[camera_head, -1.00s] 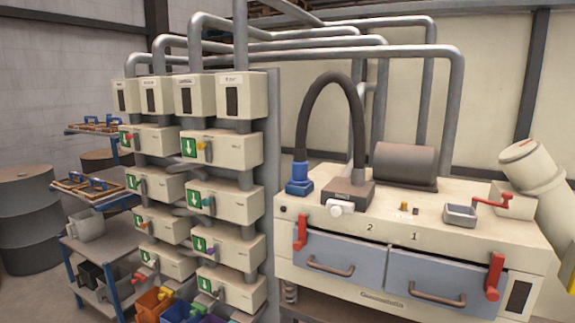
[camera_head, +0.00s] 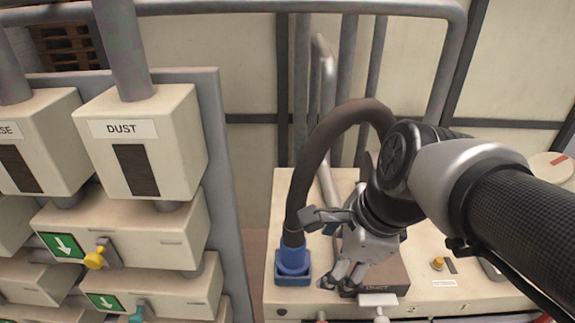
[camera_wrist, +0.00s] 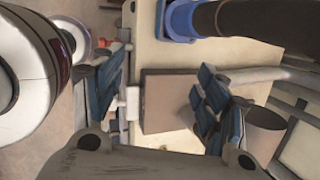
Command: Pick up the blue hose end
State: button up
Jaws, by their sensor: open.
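The blue hose end (camera_head: 293,256) is a blue collar on the lower end of a thick black hose (camera_head: 308,165). It sits upright in a blue square base on the left of the machine's cream top. My gripper (camera_head: 325,248) is open, just right of the blue hose end and near the brown block, with nothing between its fingers. In the wrist view, the blue hose end (camera_wrist: 180,20) is at the top edge, outside the gap between the spread fingers (camera_wrist: 160,92). Part of it is cut off there.
Cream valve boxes, one marked DUST (camera_head: 150,140), stand on the left by a grey post. Grey pipes rise behind the hose. A yellow knob (camera_head: 437,263) is to the right.

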aim_at(303, 234)
jog(key=w+a+r+m+p, duration=0.2)
jog(key=w+r+m+p, duration=0.2)
jog(key=r+m+p, duration=0.3)
jog(key=shift+m+y, duration=0.3)
jog(key=shift+y, duration=0.1)
jog(key=b+x, duration=0.2)
jog(key=x, duration=0.9)
jog(key=shift+s+b, duration=0.1)
jog(key=shift+b, duration=0.2)
jog(key=x, duration=0.4)
jog(key=shift+s+a+f+b, duration=0.1)
jog(key=shift+s+a+b, duration=0.05)
jog(key=shift+a+b, duration=0.25)
jog(key=shift+w+f, duration=0.25)
jog(key=shift+f, duration=0.15)
jog(key=shift+r, duration=0.1)
jog(key=shift+c, duration=0.3)
jog(key=c, duration=1.3)
